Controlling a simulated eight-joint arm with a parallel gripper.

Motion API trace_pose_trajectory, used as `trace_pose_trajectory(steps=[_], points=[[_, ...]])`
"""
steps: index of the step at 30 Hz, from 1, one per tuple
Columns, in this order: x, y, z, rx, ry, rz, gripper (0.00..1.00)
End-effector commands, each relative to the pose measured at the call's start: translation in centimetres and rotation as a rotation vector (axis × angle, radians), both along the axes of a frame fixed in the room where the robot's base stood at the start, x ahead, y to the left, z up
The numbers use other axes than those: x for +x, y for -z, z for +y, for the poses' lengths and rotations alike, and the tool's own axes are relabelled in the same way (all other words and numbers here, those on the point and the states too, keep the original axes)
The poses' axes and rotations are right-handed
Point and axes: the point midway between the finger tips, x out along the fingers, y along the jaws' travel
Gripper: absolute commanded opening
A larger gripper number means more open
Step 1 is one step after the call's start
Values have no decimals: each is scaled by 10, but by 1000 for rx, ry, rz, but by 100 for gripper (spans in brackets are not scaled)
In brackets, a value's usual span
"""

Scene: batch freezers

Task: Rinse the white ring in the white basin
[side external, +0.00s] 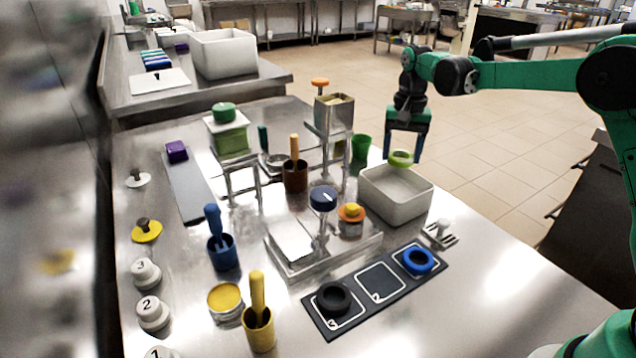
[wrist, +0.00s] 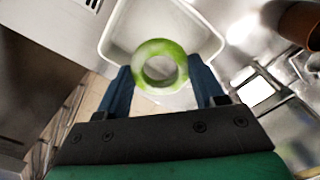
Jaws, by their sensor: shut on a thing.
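A ring (side external: 400,163) is held between the fingers of my gripper (side external: 403,154). In the wrist view the ring (wrist: 160,46) is whitish with light green patches over much of its surface. My gripper is shut on it by its outer sides. The ring hangs above the white basin (side external: 388,209), near its back rim. In the wrist view the basin (wrist: 107,40) lies behind the ring. The basin's inside looks pale, and I cannot tell whether it holds water.
A black mat (side external: 352,316) holds a black ring (side external: 333,309) and a blue ring (side external: 418,269), with an empty marked square 2 between. A metal press stand (side external: 300,262) and a green cup (side external: 361,146) stand near the basin. Several pots with handled tools fill the left.

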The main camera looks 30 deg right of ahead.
Motion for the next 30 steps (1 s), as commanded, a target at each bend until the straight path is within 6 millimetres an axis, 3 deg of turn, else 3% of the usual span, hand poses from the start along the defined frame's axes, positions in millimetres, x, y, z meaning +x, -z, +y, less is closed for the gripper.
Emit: trace_pose_trajectory(steps=[21,30], points=[[0,71,1,0,-1,0,12],[0,87,1,0,-1,0,12]])
